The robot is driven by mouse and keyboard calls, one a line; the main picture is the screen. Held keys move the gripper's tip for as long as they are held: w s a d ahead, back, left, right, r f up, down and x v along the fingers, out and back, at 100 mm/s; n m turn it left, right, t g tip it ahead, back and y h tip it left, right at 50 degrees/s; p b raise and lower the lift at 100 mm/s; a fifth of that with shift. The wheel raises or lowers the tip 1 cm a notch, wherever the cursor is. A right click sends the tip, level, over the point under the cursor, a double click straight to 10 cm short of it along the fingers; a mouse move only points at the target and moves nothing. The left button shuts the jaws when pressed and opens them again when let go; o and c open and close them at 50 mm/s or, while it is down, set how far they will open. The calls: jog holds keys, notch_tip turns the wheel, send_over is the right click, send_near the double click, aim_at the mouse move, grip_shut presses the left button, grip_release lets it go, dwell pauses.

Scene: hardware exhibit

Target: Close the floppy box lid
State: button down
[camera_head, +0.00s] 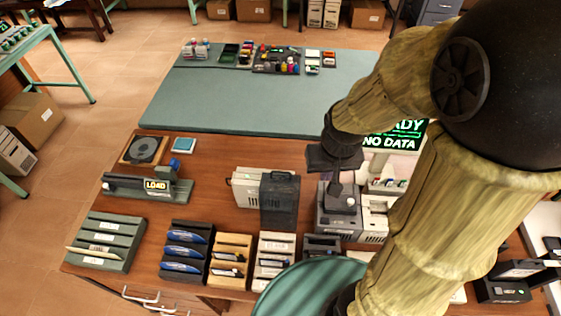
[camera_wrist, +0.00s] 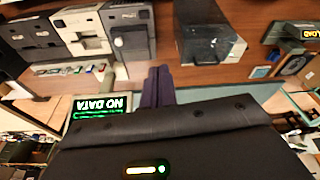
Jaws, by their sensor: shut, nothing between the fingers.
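The floppy box has a pale beige body (camera_head: 246,188) near the middle of the wooden table. Its smoky, see-through lid (camera_head: 280,202) stands on the right side of the body and looks raised; its exact angle is hard to tell. In the wrist view the dark lid (camera_wrist: 204,38) is right of my fingers, with a bit of the beige body (camera_wrist: 237,47) beyond it. My gripper (camera_head: 337,179) is to the right of the lid, pointing down, apart from it. Its dark fingers (camera_wrist: 158,72) are together and empty in the wrist view.
A dark grey drive unit (camera_head: 339,205) stands just below my gripper, with a beige unit (camera_head: 375,218) beside it. A NO DATA screen (camera_head: 394,138) is behind my arm. Several disk racks (camera_head: 231,258) line the front edge. The green mat (camera_head: 240,105) is largely clear.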

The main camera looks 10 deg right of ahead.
jog(key=w+a+f+m+g, duration=0.1)
jog(key=w+a, duration=0.3)
jog(key=w, duration=0.4)
jog(key=w+a+f+m+g, duration=0.1)
jog(key=w+a, duration=0.3)
jog(key=w, duration=0.4)
jog(key=shift+w+a+f+g+p, duration=0.2)
jog(key=shift+a+g+p, duration=0.1)
jog(key=shift+g, duration=0.4)
jog(key=shift+f, duration=0.15)
jog(key=f+p, duration=0.1)
jog(key=f, duration=0.2)
jog(key=f+p, duration=0.1)
jog(key=f, duration=0.2)
jog(key=s+f+p, duration=0.1)
jog(key=f, duration=0.2)
jog(key=shift+f, duration=0.3)
jog(key=s, duration=0.1)
jog(key=s+r+p, duration=0.1)
jog(key=s+p, duration=0.1)
jog(key=shift+s+a+r, duration=0.2)
jog(key=shift+a+r, duration=0.05)
jog(key=shift+a, duration=0.15)
jog(key=shift+w, duration=0.15)
